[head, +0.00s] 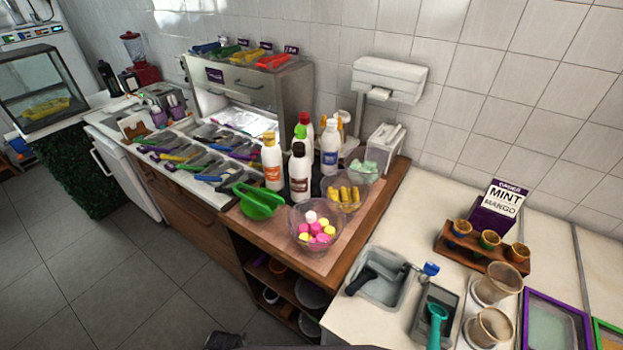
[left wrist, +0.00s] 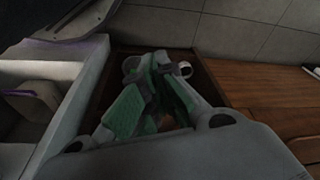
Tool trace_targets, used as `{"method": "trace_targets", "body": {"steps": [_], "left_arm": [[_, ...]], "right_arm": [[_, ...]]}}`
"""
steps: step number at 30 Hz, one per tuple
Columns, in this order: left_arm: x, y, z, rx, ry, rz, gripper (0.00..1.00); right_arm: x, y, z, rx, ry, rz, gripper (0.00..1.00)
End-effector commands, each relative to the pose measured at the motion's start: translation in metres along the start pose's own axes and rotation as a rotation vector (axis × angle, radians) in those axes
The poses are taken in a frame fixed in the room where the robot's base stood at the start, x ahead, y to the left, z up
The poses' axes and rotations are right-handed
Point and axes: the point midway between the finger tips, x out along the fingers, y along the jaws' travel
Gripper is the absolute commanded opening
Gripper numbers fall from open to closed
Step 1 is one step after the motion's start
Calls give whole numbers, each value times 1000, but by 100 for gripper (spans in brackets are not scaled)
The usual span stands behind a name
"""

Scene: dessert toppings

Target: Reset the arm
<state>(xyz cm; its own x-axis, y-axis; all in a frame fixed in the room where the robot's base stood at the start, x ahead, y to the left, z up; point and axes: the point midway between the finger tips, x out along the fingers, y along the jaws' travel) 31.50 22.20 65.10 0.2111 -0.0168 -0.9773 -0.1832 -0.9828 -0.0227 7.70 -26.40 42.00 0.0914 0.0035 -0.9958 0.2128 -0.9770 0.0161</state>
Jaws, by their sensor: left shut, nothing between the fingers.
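My left gripper (left wrist: 157,78) shows in the left wrist view, with grey links and green finger pads that come together. It is shut and holds nothing. Behind it lies a dark recess with a brown wooden edge. In the head view I cannot make out the left gripper; only a small dark shape shows at the bottom edge, left of centre. My right gripper is not in view.
In the head view a wooden counter (head: 283,238) holds several sauce bottles, a bowl of pink and yellow sweets (head: 314,230) and a green scoop (head: 258,203). A white counter (head: 352,323) with cups and a mint sign (head: 497,207) stands right. Grey floor (head: 120,285) is clear at left.

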Motion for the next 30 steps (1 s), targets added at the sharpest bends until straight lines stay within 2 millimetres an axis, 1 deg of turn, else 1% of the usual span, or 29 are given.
{"method": "trace_targets", "body": {"steps": [1,3,12,21,30], "left_arm": [[10,1,7,1,-6,1,0],[22,1,15,2,-11,1,0],[69,4,53,6,-30,4,0],[110,6,96,10,-50,6,0],[143,8,142,14,-69,8,0]], "right_arm": [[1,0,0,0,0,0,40],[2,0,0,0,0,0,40],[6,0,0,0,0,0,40],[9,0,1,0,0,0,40],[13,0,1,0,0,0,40]]}}
